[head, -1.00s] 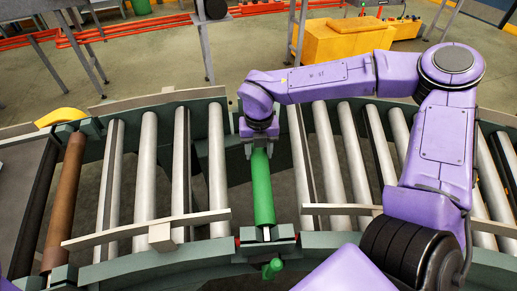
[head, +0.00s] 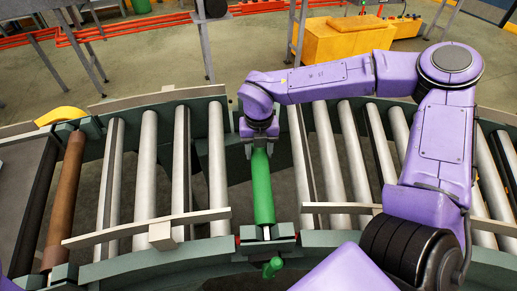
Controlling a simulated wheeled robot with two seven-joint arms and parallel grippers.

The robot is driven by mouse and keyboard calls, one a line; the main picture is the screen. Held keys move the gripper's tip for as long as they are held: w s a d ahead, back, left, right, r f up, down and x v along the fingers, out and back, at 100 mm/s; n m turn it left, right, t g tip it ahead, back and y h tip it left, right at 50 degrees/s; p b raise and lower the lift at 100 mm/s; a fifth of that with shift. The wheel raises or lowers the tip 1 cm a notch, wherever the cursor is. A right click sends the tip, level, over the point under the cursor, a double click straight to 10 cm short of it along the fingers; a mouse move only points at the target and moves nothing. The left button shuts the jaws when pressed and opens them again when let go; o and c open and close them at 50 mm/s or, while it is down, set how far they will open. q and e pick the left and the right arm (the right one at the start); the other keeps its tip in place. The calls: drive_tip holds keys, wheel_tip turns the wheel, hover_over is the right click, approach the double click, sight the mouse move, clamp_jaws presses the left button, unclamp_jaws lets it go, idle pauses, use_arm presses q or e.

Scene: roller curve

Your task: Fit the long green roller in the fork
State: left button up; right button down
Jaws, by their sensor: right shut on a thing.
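The long green roller (head: 263,193) lies lengthwise in the gap of the roller curve, pointing from the near rail toward the far rail. Its near end is at the fork (head: 267,232) on the near rail, with a pale shaft tip showing there; whether it is seated I cannot tell. My right gripper (head: 260,146) is shut on the roller's far end, which it partly hides. The far rail behind the gripper is also partly hidden. My left gripper is not in view; only a sliver of purple shows at the left edge.
Grey rollers (head: 217,155) stand on both sides of the gap. A brown roller (head: 63,203) is at the left. Pale guide rails (head: 150,229) run along the near side. A small green piece (head: 272,267) sticks out below the fork. A yellow box (head: 340,42) stands on the floor behind.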

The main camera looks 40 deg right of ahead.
idle(0.4)
drive_tip(key=shift+c, duration=2.1)
unclamp_jaws()
drive_tip(key=shift+f, duration=0.1)
drive_tip(key=shift+c, duration=0.5)
wheel_tip(320, 180, up, 7)
drive_tip(key=p, duration=0.6)
